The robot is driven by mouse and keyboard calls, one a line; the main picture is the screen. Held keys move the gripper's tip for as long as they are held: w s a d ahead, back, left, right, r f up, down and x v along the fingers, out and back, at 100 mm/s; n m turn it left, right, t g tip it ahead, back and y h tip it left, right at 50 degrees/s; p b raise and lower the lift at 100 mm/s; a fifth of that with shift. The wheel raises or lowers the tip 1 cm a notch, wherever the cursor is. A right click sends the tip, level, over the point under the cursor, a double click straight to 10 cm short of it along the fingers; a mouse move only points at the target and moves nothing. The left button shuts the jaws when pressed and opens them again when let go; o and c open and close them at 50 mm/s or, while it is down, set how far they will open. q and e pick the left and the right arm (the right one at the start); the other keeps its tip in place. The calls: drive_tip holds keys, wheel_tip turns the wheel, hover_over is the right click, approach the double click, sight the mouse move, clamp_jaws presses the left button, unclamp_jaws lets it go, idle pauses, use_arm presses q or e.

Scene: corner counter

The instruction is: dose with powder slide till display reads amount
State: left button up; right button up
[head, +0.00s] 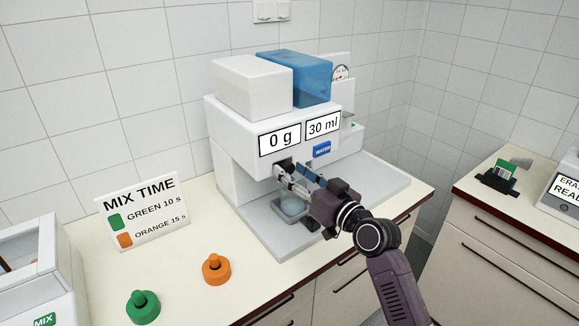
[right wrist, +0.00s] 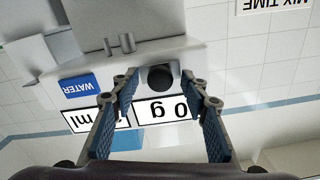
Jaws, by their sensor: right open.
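The white dispenser (head: 228,130) stands on the counter, with a white box and a blue box on top. Its left display (head: 280,139) reads "0 g" and its right display (head: 323,124) reads "30 ml". A dark round knob (right wrist: 160,78), apparently the powder slide's, sticks out below the gram display. My right gripper (head: 300,177) is at the dispenser front. In the right wrist view, upside down, its open fingers (right wrist: 156,88) are on either side of the knob, with gaps visible. My left gripper is not in view.
The blue WATER button (head: 321,149) is close to the right gripper. A MIX TIME sign (head: 143,212), a green stopper (head: 143,307) and an orange stopper (head: 216,270) stand on the left counter. A white machine (head: 30,280) is at the far left.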

drive_tip(key=shift+x, duration=0.8)
drive_tip(key=shift+c, duration=0.2)
clamp_jaws()
